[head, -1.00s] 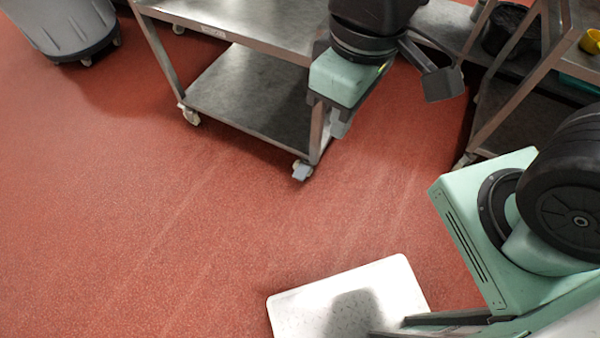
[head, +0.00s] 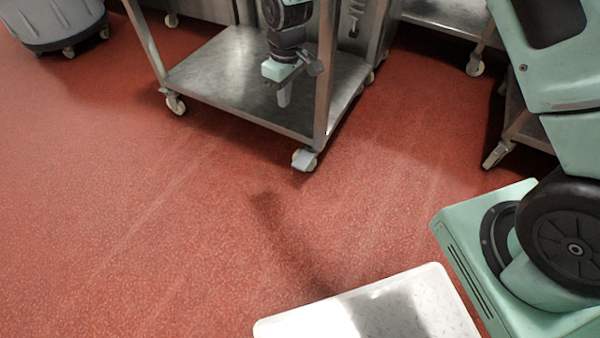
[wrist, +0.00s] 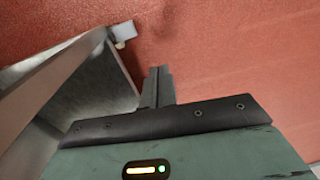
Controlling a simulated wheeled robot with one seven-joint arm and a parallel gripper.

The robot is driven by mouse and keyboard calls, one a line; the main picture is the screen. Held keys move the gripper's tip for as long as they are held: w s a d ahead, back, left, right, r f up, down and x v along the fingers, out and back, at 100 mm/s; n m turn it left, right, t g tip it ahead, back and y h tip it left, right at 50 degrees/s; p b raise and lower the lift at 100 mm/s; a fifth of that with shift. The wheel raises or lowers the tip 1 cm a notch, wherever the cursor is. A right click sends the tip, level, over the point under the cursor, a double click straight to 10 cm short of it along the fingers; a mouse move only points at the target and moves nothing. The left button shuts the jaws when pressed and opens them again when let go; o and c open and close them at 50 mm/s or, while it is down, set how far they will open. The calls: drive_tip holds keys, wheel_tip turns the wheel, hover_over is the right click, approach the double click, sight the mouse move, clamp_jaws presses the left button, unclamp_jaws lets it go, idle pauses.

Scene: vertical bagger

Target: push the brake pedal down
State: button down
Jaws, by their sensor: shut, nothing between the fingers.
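The brake pedal (head: 305,159) is a small pale grey tab on the front caster of the steel cart (head: 215,90). It also shows at upper left in the wrist view (wrist: 124,32), sticking out past the foot of the cart's leg. My gripper (head: 284,98) points down, seen against the cart's lower shelf, above and slightly left of the pedal in the head view. Its fingers (wrist: 158,78) are together and empty in the wrist view, to the right of and apart from the pedal. The cart's leg hides none of the pedal's top.
The cart's upright leg (head: 326,75) stands just right of my gripper in the head view. A white board (head: 290,325) lies at the front. A grey wheeled bin (head: 50,22) stands at far left. Red floor (head: 130,230) in front of the cart is clear.

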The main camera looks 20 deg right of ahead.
drive_tip(key=b, duration=0.9)
hover_over(299, 165)
wheel_tip(299, 165, down, 22)
drive_tip(key=shift+n+h, duration=0.3)
drive_tip(key=shift+h, duration=0.1)
drive_tip(key=f+b, duration=0.2)
drive_tip(key=f, duration=0.2)
drive_tip(key=f+b, duration=0.3)
drive_tip(key=f, duration=0.2)
drive_tip(key=f+b, duration=0.2)
drive_tip(key=f, duration=0.2)
drive_tip(key=shift+w+d+f, duration=0.25)
drive_tip(key=shift+d+f, duration=0.05)
drive_tip(key=shift+s+a+f+t+h+p, duration=0.15)
drive_tip(key=shift+s+a+t+h+p, duration=0.1)
drive_tip(key=shift+t+h+p, duration=0.25)
drive_tip(key=shift+f+p, duration=0.25)
drive_tip(key=shift+p, duration=0.1)
drive_tip(key=shift+s+a+f+t+h+p, duration=0.1)
drive_tip(key=shift+f+t+h+p, duration=0.3)
drive_tip(key=shift+f+t+h, duration=0.45)
drive_tip(key=shift+f, duration=0.4)
